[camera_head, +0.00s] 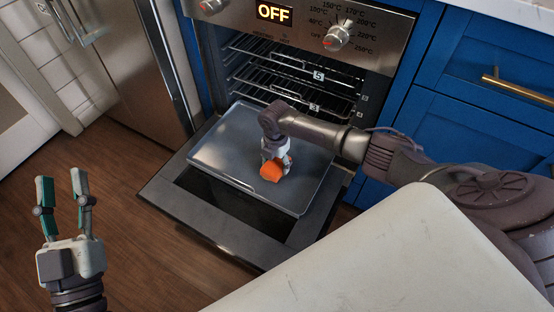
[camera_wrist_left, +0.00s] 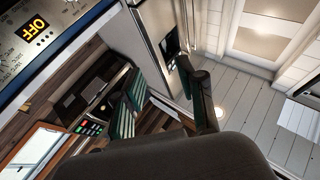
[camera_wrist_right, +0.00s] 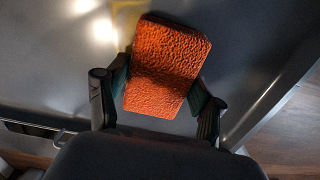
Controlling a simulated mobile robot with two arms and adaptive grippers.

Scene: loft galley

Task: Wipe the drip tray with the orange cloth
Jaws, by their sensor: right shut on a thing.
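The drip tray (camera_head: 222,150) is a flat grey metal pan with a low rim, lying on the lowered oven door. The orange cloth (camera_head: 272,171) is a thick, rough-textured block, also large in the right wrist view (camera_wrist_right: 165,65). My right gripper (camera_head: 275,158) is shut on the cloth and holds it at the middle of the tray; I cannot tell whether the cloth touches the surface. A yellowish smear (camera_wrist_right: 126,18) shows on the tray just beyond the cloth in the right wrist view. My left gripper (camera_head: 62,182) is open and empty, above the floor at the left.
The oven door (camera_head: 165,195) hangs open under the tray. Wire racks (camera_head: 285,68) are inside the oven, above the tray's back. The oven display (camera_head: 274,13) reads OFF. Blue cabinets (camera_head: 450,125) stand at right, a steel appliance (camera_head: 130,65) at left. The wooden floor (camera_head: 125,165) at left is clear.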

